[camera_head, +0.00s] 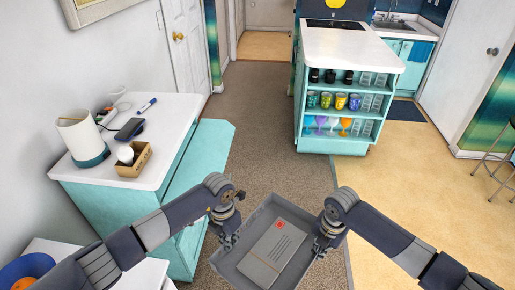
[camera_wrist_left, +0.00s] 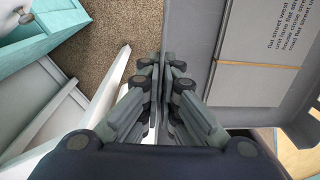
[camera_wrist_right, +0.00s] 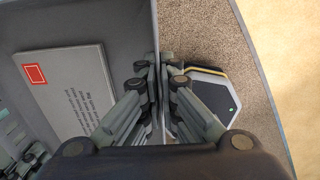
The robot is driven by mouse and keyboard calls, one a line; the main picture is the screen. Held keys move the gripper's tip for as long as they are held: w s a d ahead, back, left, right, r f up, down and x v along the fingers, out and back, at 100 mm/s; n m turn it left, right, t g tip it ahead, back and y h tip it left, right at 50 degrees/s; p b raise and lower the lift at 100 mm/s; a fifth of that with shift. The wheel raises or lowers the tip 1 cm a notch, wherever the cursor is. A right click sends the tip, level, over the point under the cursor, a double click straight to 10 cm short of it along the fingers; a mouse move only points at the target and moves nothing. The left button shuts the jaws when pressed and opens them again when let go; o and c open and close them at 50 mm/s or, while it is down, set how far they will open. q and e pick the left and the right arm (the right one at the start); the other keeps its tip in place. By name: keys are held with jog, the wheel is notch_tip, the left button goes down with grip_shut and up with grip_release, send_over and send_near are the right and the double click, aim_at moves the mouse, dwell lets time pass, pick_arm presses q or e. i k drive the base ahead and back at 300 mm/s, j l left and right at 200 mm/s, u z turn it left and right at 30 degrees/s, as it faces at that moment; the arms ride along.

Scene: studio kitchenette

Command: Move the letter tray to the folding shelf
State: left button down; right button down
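The letter tray (camera_head: 222,263) is a grey, shallow, open box, held above the floor in front of me. A grey letter bundle with a red stamp and a band (camera_head: 274,253) lies inside it; it also shows in the right wrist view (camera_wrist_right: 72,88). My left gripper (camera_head: 229,241) is shut on the tray's left wall, the fingers close together around it in the left wrist view (camera_wrist_left: 166,72). My right gripper (camera_head: 322,246) is shut on the right wall, likewise in the right wrist view (camera_wrist_right: 161,75). A flat turquoise panel (camera_head: 205,150) beside the white-topped cabinet may be the folding shelf; I cannot tell.
The white-topped turquoise cabinet (camera_head: 165,112) at left bears a lamp (camera_head: 82,138), a small wooden box (camera_head: 133,160) and small items. A white surface at lower left holds a blue bowl (camera_head: 22,272). An island (camera_head: 345,50) with cups stands ahead. Carpet (camera_head: 262,130) between is clear.

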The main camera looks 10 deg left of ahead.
aim_at(208, 153)
jog(key=i+l+z, duration=0.45)
jog(key=i+z, duration=0.15)
jog(key=i+u, duration=0.25)
jog(key=i, duration=0.8)
jog(key=i+l+u, duration=0.1)
jog(key=i+u, duration=0.3)
jog(key=i+l+u, duration=0.2)
jog(key=i+u, duration=0.2)
jog(key=i+l+u, duration=0.15)
jog(key=u, duration=0.35)
jog(key=i+l+u, duration=0.1)
jog(key=u, duration=0.35)
jog(key=l+u, duration=0.3)
jog(key=u, duration=0.2)
jog(key=i+l+u, duration=0.1)
jog(key=l+u, duration=0.2)
jog(key=u, duration=0.2)
jog(key=l+u, duration=0.25)
jog(key=u, duration=0.2)
jog(key=i+l+u, duration=0.15)
jog(key=i, duration=0.25)
jog(key=j, duration=0.1)
